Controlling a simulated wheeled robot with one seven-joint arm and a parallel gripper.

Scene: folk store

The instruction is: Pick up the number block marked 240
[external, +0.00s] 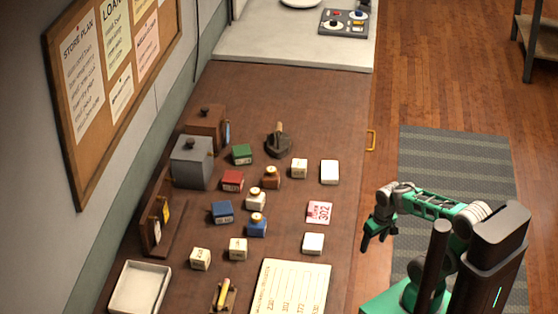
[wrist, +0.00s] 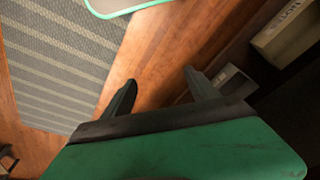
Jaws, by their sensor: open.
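Several small cream blocks with dark markings stand on the brown counter (external: 345,100) in the external view. One cream block (external: 299,169) is near the middle back, another (external: 238,249) is at the front, and one more (external: 200,259) is left of that. Their markings are too small to read, so I cannot tell which is 240. My gripper (external: 375,240) is beside the counter's right edge, open and empty, apart from all the blocks. In the wrist view my gripper (wrist: 160,78) has spread fingers over the floor, with no block in sight.
Red (external: 232,181), green (external: 242,154) and blue (external: 222,212) blocks stand among the cream ones. A white tray (external: 140,289) is front left. The counter's back right is clear.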

